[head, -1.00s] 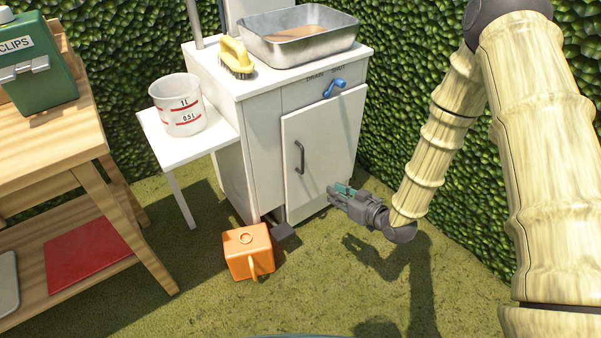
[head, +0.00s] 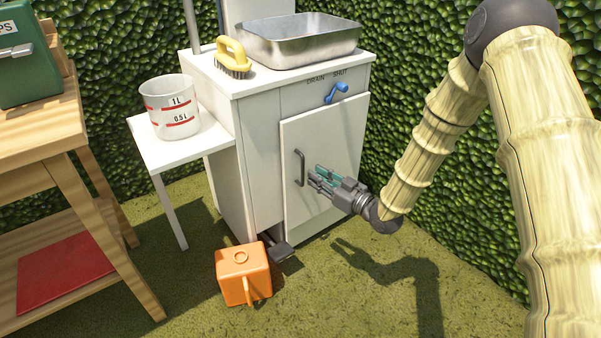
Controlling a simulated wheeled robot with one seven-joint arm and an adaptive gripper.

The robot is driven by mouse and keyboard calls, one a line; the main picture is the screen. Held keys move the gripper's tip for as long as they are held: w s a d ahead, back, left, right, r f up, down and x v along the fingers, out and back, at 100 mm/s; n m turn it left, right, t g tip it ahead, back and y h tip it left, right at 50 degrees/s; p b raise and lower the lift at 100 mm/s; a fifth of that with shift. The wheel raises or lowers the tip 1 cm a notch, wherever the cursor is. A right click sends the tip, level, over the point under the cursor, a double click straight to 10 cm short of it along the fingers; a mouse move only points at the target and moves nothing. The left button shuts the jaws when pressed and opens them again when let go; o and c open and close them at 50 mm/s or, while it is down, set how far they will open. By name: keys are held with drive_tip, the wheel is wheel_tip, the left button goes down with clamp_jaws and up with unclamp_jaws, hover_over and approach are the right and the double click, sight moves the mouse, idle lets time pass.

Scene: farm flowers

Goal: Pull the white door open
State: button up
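I cannot tell whether a fingertip touches the handle.
A blue lever (head: 336,93) sits above the door. A metal basin (head: 297,39) and a yellow brush (head: 233,58) are on top. An orange can (head: 243,274) stands on the grass by a dark pedal (head: 278,251). A measuring bucket (head: 171,107) stands on the side shelf.

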sight(302, 183)
drive_tip(key=b+x, duration=0.2)
drive_tip(key=x, duration=0.4)
drive_tip(key=shift+w+a, duration=0.15)
drive_tip(key=shift+a, duration=0.05)
